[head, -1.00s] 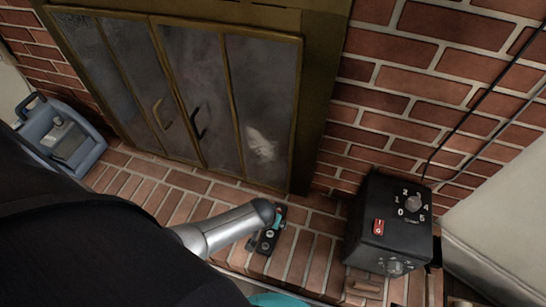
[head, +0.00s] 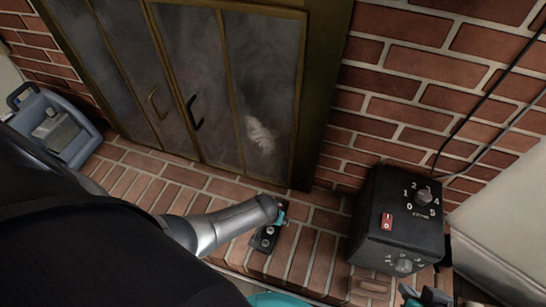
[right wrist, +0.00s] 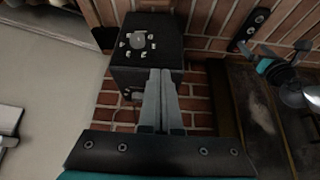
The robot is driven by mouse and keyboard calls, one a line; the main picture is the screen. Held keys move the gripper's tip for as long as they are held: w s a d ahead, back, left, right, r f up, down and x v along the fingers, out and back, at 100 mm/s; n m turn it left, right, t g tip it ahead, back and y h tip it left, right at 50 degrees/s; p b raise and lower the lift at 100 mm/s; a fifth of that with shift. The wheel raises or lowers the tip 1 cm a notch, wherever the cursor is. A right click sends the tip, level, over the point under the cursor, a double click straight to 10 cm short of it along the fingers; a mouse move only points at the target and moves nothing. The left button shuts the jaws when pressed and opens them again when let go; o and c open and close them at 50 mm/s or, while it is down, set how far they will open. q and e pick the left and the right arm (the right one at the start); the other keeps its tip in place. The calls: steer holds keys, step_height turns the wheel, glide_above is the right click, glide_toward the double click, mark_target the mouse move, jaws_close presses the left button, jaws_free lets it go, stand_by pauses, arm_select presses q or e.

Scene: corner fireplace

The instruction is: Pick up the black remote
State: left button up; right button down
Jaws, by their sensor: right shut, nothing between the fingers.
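The black remote (head: 267,238), with round grey buttons, lies on the brick hearth and is partly covered by my silver left arm. It also shows at the top right of the right wrist view (right wrist: 252,30). My left gripper (head: 281,216) is mostly hidden behind that arm; a teal part shows at the remote's far end. I cannot tell whether it touches the remote. My right gripper (head: 424,296) is at the lower right, apart from the remote. In the right wrist view its fingers (right wrist: 161,100) are together and empty, in front of the black box.
The black box (head: 395,222) with dials and a red switch stands right of the remote. Glass fireplace doors (head: 215,90) rise behind the hearth (head: 160,185). A blue-grey container (head: 60,132) stands at left. Cables run along the brick wall.

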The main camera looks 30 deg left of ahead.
mark_target(272, 227)
arm_select(q)
steer(key=shift+w+f+b, duration=0.2)
steer(key=shift+f+b, duration=0.2)
steer(key=shift+f, duration=0.25)
steer(key=shift+f+b, duration=0.3)
steer(key=shift+f, duration=0.05)
steer(key=shift+f+b, duration=0.4)
steer(key=shift+f, duration=0.05)
steer(key=shift+s+a+f+b, duration=0.1)
steer(key=shift+f+b, duration=1.15)
steer(key=shift+w+a+f+b, duration=0.1)
steer(key=shift+w+f+b, duration=0.15)
steer(key=shift+f+b, duration=0.15)
steer(key=shift+f, duration=0.15)
arm_select(e)
steer(key=w+a+r+t+y, duration=0.3)
steer(key=a+r+t+y, duration=0.1)
steer(key=a+t, duration=0.5)
steer(key=shift+a+t+y, duration=0.25)
steer(key=shift+t+y, duration=0.35)
